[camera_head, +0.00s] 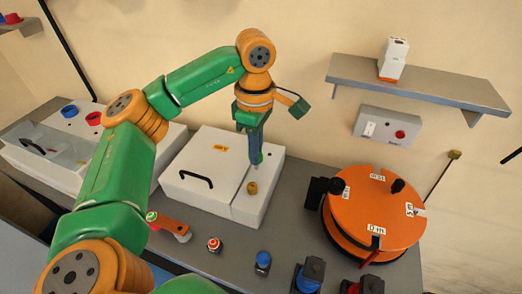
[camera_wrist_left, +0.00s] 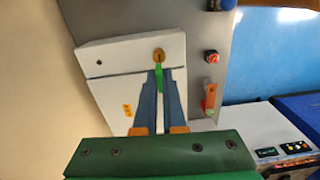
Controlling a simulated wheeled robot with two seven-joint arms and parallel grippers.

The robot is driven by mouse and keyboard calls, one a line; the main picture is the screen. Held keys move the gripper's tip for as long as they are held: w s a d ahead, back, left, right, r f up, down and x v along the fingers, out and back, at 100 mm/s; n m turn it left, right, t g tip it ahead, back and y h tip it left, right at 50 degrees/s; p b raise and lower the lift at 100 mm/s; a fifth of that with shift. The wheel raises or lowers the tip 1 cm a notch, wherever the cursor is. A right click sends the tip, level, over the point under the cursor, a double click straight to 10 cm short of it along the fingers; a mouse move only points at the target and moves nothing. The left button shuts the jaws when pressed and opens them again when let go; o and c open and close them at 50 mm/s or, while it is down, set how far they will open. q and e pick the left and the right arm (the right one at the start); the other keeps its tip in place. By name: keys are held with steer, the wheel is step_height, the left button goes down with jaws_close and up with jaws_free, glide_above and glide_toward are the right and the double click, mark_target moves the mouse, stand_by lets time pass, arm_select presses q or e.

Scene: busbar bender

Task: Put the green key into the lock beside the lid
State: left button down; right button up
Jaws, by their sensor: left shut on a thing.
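A white box with a lid (camera_head: 199,170) and a black handle (camera_head: 197,179) stands on the grey bench. A brass lock (camera_head: 252,188) sits on the strip beside the lid; it also shows in the wrist view (camera_wrist_left: 158,55). My left gripper (camera_head: 256,163) points down above this strip, behind the lock in the head view. In the wrist view its blue fingers (camera_wrist_left: 159,78) are shut on the green key (camera_wrist_left: 159,75), which points towards the lock. The key's tip looks close to the lock; I cannot tell whether they touch. My right gripper is not in view.
An orange round device (camera_head: 372,212) stands right of the box. A red button (camera_head: 214,244), a blue button (camera_head: 263,260) and an orange-handled part (camera_head: 173,225) are in front. A shelf (camera_head: 430,84) and a switch box (camera_head: 387,128) are on the wall.

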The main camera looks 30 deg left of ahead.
arm_select(q)
steer(key=shift+s+a, duration=0.1)
steer(key=shift+a, duration=0.25)
steer(key=a, duration=0.1)
steer(key=b, duration=0.5)
glide_above(252, 188)
steer(key=f, duration=0.6)
steer(key=shift+w+a+f, duration=0.1)
steer(key=shift+w+a, duration=0.15)
steer(key=shift+w, duration=0.15)
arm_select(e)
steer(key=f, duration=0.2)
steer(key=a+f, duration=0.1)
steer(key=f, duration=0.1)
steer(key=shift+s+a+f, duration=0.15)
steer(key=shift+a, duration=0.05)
arm_select(q)
steer(key=shift+d+p, duration=0.1)
steer(key=shift+p, duration=0.2)
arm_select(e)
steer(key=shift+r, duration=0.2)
arm_select(q)
steer(key=shift+f+b, duration=1.15)
steer(key=shift+f, duration=0.4)
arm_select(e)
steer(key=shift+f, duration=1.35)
